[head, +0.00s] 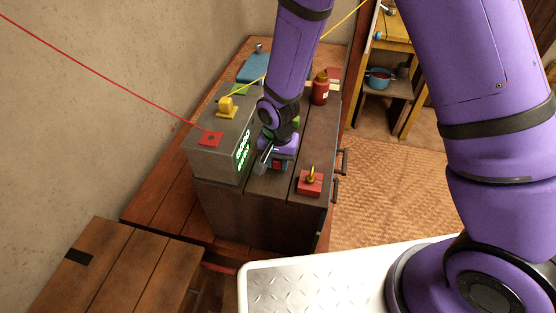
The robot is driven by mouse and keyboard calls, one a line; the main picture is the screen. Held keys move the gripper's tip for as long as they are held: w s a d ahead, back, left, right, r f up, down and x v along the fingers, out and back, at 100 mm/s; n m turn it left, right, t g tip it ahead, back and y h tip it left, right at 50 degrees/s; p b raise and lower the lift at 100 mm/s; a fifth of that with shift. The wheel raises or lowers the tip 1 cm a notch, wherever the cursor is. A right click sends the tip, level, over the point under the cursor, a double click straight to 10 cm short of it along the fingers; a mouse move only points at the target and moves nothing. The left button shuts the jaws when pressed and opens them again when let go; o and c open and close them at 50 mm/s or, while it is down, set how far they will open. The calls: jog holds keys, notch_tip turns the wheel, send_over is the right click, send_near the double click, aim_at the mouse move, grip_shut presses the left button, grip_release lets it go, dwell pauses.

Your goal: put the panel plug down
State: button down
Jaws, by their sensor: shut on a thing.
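My gripper (273,161) points down over the dark wooden cabinet top, just right of the grey box. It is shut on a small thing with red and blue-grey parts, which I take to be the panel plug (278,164). My wrist and fingers hide much of it. I cannot tell whether the plug touches the wood. The grey box (217,160) has glowing green marks on its right face. On its top sit a red block (210,139) at the end of a red cable and a yellow block (227,107) at the end of a yellow cable.
A red block with a yellow knob (310,183) sits near the cabinet's front right corner. A dark red bottle (320,90) and a blue thing (254,68) stand farther back. The cabinet top (317,136) is bare between bottle and knobbed block. A wooden table (120,270) is at lower left.

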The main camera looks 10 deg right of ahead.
jog(key=shift+f, duration=0.65)
jog(key=c, duration=0.8)
grip_release()
jog(key=shift+r, duration=0.1)
notch_tip(320, 180, up, 13)
jog(key=s+d+r+n+t, duration=0.1)
jog(key=s+d+r, duration=0.1)
jog(key=d+r, duration=0.6)
jog(key=s+d+r+n+t, duration=0.1)
jog(key=d+r+t, duration=0.1)
jog(key=d+r, duration=0.6)
jog(key=s+d+r, duration=0.3)
jog(key=s+r, duration=0.1)
jog(key=s, duration=0.1)
jog(key=s+d+r+n+t, duration=0.1)
jog(key=s+d+r, duration=0.1)
jog(key=s, duration=0.3)
jog(key=s+d+r+n+t, duration=0.1)
jog(key=s+d+r, duration=0.2)
jog(key=s+r, duration=0.2)
jog(key=shift+s+d+r, duration=0.3)
jog(key=shift+r, duration=0.05)
